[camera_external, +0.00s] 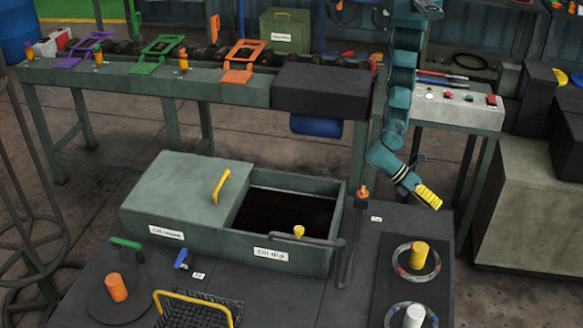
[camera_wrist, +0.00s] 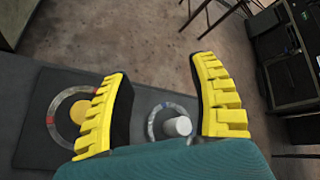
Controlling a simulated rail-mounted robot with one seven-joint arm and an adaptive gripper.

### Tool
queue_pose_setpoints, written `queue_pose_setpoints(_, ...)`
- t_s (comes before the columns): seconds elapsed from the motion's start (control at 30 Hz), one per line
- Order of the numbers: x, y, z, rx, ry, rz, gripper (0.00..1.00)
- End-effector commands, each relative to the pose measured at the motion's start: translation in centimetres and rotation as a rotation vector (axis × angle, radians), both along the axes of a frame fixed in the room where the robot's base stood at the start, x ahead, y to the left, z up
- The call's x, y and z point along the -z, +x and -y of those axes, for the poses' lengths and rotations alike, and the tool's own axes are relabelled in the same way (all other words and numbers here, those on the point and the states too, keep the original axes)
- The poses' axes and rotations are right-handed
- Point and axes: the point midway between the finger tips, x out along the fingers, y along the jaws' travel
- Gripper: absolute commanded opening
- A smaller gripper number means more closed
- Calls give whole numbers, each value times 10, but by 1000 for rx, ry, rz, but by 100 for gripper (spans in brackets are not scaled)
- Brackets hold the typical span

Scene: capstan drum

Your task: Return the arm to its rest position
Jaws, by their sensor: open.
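My gripper (camera_external: 428,196) has yellow ribbed fingers and hangs at the end of my teal arm, above the right back edge of the dark table. In the wrist view the two yellow fingers (camera_wrist: 165,105) are spread wide apart with nothing between them. In that view a white cylinder (camera_wrist: 178,127) inside a ring shows beyond the gap, and a yellow cylinder (camera_wrist: 82,112) shows left of the fingers. In the external view the yellow cylinder (camera_external: 418,254) stands in its ring in front of my gripper, apart from it.
A green-grey box (camera_external: 190,195) with a yellow handle and an open dark compartment stands left of my arm. A bent grey bar (camera_external: 342,262) stands at its right. A control panel (camera_external: 458,104) is behind my gripper. A wire basket (camera_external: 200,312) is at the front.

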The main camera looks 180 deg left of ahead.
Motion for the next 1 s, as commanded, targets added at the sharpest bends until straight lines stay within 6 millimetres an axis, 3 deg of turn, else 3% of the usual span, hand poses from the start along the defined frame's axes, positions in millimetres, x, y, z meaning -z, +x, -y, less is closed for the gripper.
queue_pose_setpoints(0.03, -34, 5, -26, -39, -115, 129, 60)
queue_pose_setpoints(0.1, -74, 10, -49, -68, -289, 338, 60)
queue_pose_setpoints(0.17, -116, 9, -63, -77, -439, 530, 60)
queue_pose_setpoints(0.23, -173, 2, -70, -65, -620, 763, 60)
queue_pose_setpoints(0.33, -250, -22, -61, 5, -879, 1051, 60)
queue_pose_setpoints(0.4, -299, -45, -42, 81, -1060, 1209, 60)
queue_pose_setpoints(0.5, -358, -82, -11, 205, -1321, 1369, 60)
queue_pose_setpoints(0.63, -419, -131, 23, 336, -1732, 1489, 60)
queue_pose_setpoints(0.7, -435, -131, 25, 282, -1911, 1508, 60)
queue_pose_setpoints(0.73, -459, -131, 25, 287, -1897, 1507, 60)
queue_pose_setpoints(1.0, -564, -130, 25, 285, -1884, 1503, 60)
